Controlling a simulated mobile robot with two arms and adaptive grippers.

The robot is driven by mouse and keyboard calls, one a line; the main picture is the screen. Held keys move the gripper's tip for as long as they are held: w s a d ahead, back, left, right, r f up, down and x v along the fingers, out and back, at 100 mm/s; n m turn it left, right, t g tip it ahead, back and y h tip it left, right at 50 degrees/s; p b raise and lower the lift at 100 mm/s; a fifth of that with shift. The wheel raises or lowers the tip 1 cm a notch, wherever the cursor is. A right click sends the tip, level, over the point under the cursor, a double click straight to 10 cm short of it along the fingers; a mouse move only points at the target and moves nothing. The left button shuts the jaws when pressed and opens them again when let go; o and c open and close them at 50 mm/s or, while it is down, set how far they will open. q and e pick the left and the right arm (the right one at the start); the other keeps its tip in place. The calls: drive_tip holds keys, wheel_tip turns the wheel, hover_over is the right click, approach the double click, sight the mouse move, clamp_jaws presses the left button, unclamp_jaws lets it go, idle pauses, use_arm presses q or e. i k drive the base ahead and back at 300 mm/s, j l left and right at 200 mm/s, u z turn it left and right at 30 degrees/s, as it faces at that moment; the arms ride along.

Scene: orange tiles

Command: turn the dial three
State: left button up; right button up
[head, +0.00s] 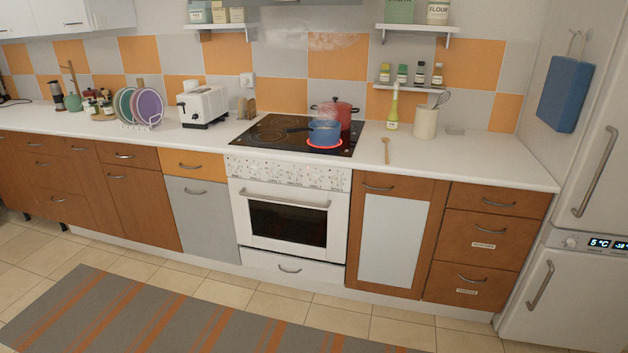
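The oven front (285,220) is white, with a control panel (290,174) of several small dials along its top edge. Which dial is the third, and how each is turned, is too small to tell. Above it is the black cooktop (275,134). One front burner glows as a red ring (325,146) under a blue pot (324,132). A red pot (336,113) with a lid stands behind it. Neither of my grippers is in view.
A striped rug (180,315) lies on the tiled floor before the oven. The counter holds a white toaster (203,107), a plate rack (139,108), a wooden spoon (386,150) and a utensil crock (426,122). A fridge (570,220) stands at right. Oven and drawers are shut.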

sight(314, 177)
drive_tip(key=i+l, duration=0.2)
drive_tip(key=i, duration=0.3)
drive_tip(key=i+l+z, duration=0.15)
drive_tip(key=i, duration=0.4)
drive_tip(key=i+l, duration=0.2)
drive_tip(key=i, duration=0.3)
drive_tip(key=l+z, duration=0.05)
